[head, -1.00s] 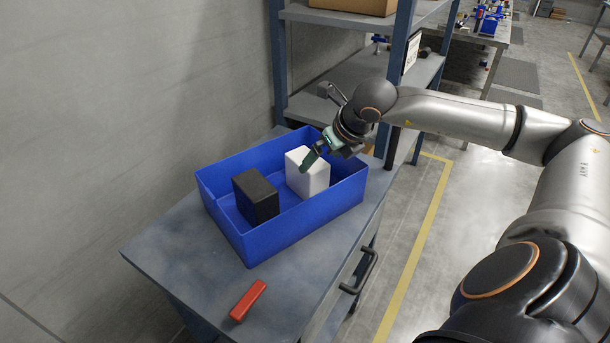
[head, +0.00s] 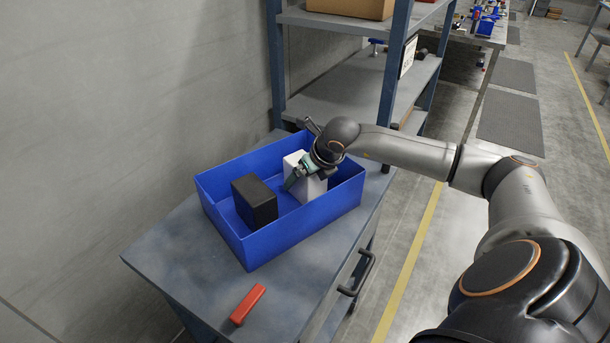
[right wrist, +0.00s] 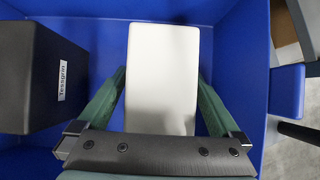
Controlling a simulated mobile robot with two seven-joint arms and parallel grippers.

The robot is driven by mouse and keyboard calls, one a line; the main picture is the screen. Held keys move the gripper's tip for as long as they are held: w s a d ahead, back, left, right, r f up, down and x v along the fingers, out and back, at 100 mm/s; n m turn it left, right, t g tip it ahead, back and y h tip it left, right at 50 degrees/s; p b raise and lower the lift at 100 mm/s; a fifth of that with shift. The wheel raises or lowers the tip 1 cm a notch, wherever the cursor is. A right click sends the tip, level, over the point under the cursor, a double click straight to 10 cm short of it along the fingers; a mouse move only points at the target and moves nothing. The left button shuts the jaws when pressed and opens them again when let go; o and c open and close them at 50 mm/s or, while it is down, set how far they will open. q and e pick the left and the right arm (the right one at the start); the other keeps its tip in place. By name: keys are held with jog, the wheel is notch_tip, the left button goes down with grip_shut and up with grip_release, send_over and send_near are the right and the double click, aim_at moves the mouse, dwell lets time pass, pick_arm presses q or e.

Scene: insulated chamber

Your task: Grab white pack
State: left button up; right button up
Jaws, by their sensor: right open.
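The white pack (head: 304,185) stands in the blue bin beside a black pack (head: 254,202). It also shows in the right wrist view (right wrist: 162,72), between my two green fingers. My right gripper (head: 296,180) reaches down over the bin at the white pack and hides part of it in the head view. In the right wrist view the right gripper (right wrist: 160,98) is open, with one finger on each side of the pack. I cannot tell whether the fingers touch it. My left gripper is not in view.
The blue bin (head: 310,219) sits on a grey cabinet top (head: 180,252), with its walls close around the packs. A red object (head: 248,304) lies near the front edge. A shelf rack (head: 396,75) stands behind, and a wall (head: 130,110) runs along the left.

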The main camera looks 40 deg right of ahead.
jog(key=c, duration=1.4)
jog(key=shift+c, duration=0.2)
